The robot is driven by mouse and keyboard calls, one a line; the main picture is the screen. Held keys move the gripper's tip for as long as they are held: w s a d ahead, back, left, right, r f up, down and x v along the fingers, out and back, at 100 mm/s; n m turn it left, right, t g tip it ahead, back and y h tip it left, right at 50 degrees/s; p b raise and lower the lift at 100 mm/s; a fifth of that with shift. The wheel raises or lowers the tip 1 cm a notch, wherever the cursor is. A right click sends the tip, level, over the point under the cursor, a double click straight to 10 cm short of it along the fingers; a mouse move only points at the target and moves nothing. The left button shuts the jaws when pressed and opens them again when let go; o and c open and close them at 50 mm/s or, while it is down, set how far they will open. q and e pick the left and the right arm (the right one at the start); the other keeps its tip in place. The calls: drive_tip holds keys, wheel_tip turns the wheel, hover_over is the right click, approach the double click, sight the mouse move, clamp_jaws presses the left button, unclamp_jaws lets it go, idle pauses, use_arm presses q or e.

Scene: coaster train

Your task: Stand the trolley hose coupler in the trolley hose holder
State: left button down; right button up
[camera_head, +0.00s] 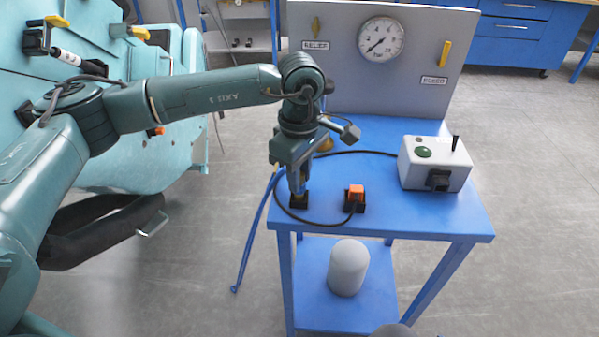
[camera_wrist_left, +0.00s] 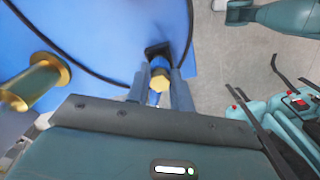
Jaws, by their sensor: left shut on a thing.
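My left gripper (camera_head: 299,192) points down at the front left corner of the blue trolley top. It is shut on the hose coupler, a brass hexagonal piece (camera_wrist_left: 160,78) with blue beside it, between the two fingers in the left wrist view (camera_wrist_left: 159,98). The trolley hose holder is a small black block (camera_head: 299,205) on the trolley top, right at the fingertips; it also shows in the wrist view (camera_wrist_left: 155,50). The coupler is at the holder, but the fingers hide how deep it sits. My right gripper is not seen.
An orange plug (camera_head: 355,191) stands in a black socket to the right, its black cable (camera_head: 352,153) looping behind my gripper. A white control box (camera_head: 436,162) and a gauge panel (camera_head: 380,47) stand farther back. A grey cylinder (camera_head: 348,267) is on the lower shelf.

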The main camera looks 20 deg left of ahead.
use_arm(q)
drive_tip(key=shift+f, duration=0.15)
use_arm(e)
drive_tip(key=shift+s+a+f, duration=0.1)
drive_tip(key=shift+s+f, duration=0.4)
drive_tip(key=shift+f, duration=0.2)
use_arm(q)
drive_tip(key=c, duration=1.1)
unclamp_jaws()
drive_tip(key=shift+c, duration=0.2)
use_arm(e)
drive_tip(key=shift+a, duration=0.1)
use_arm(q)
drive_tip(key=shift+r, duration=0.75)
wheel_tip(320, 180, up, 12)
drive_tip(key=b, duration=0.1)
drive_tip(key=shift+f, duration=0.15)
use_arm(e)
drive_tip(key=r, duration=0.2)
drive_tip(key=w+a+r, duration=0.1)
drive_tip(key=shift+y, duration=0.4)
drive_tip(key=shift+s, duration=0.1)
